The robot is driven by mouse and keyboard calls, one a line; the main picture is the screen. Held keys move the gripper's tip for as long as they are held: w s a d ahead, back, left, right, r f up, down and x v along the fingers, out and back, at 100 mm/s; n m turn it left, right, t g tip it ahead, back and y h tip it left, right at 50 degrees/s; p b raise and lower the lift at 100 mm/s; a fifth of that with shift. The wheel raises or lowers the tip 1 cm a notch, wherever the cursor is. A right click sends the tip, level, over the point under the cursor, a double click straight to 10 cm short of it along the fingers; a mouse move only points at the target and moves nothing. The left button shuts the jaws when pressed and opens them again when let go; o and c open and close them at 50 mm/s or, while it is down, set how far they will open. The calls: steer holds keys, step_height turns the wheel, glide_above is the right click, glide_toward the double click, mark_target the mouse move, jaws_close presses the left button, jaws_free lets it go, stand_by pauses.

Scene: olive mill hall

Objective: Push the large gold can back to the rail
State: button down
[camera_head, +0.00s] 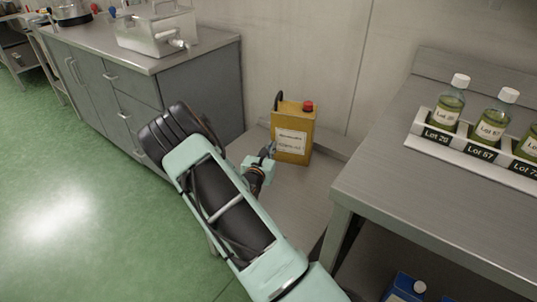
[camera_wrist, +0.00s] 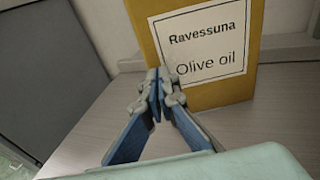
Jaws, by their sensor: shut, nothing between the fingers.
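The large gold can (camera_head: 296,120) stands upright on a low grey surface (camera_head: 300,190), with a red cap and a dark handle on top. In the wrist view the can (camera_wrist: 215,88) shows a white label reading "Ravessuna Olive oil". A low rail (camera_head: 335,147) runs along the wall behind it; the can hides part of it, and I cannot tell whether they touch. My gripper (camera_head: 269,149) is shut and empty at the can's front left. In the wrist view the closed fingertips (camera_wrist: 161,84) are in front of the lower label, touching or very near the can.
At right a higher steel table (camera_head: 390,190) holds a white rack (camera_head: 475,158) of lot-labelled oil bottles. Below it is a blue container (camera_head: 405,287). At left a grey cabinet (camera_head: 200,85) carries a steel tank (camera_head: 155,32). The low surface right of the can is bare.

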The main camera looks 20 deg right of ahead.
mark_target(276, 138)
steer(key=shift+r+b+x, duration=0.2)
steer(key=shift+b+x, duration=0.1)
steer(key=shift+x, duration=1.1)
steer(key=shift+r+b+x, duration=0.2)
steer(key=shift+b+x, duration=0.1)
steer(key=shift+x, duration=1.1)
steer(key=shift+f+p+v, duration=0.2)
steer(key=shift+p+v, duration=0.25)
steer(key=shift+v, duration=0.75)
steer(key=shift+f+p+v, duration=0.15)
steer(key=shift+p+v, duration=0.3)
steer(key=shift+v, duration=0.7)
steer(key=shift+f+p+v, duration=0.2)
steer(key=shift+p+v, duration=0.25)
steer(key=shift+v, duration=0.75)
steer(key=shift+r, duration=0.1)
